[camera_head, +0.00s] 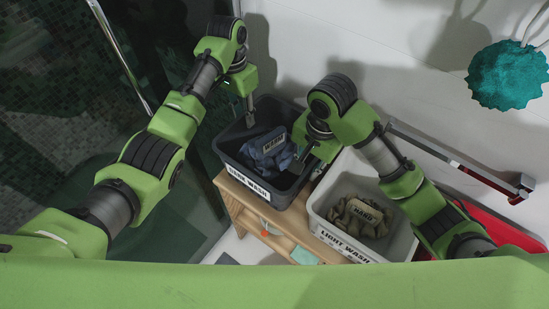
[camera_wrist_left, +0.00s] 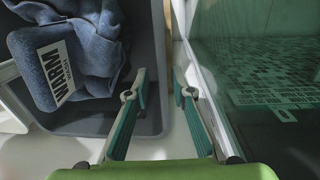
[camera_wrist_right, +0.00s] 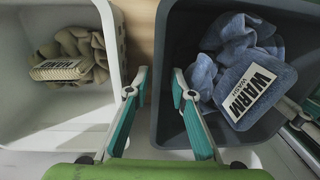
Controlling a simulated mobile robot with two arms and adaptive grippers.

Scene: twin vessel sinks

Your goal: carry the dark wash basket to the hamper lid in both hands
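The dark wash basket (camera_head: 275,200) stands on a wooden bench with blue cloths (camera_head: 268,148) and a "WARM" tag inside. My left gripper (camera_head: 250,120) is at the basket's left side. In the left wrist view its fingers (camera_wrist_left: 160,92) are apart, one on each side of the basket wall (camera_wrist_left: 158,50). My right gripper (camera_head: 306,166) is at the basket's right side. In the right wrist view its fingers (camera_wrist_right: 157,88) are apart, either side of the near wall (camera_wrist_right: 163,60). Whether any finger touches the wall is unclear. I cannot make out the hamper lid.
A white light wash basket (camera_head: 316,208) with brown cloths stands close on the right, partly behind my right arm. The wooden bench (camera_head: 240,213) is below. A glass panel is at the left. A metal rail (camera_head: 455,160) and a teal fluffy item (camera_head: 508,75) are at the right.

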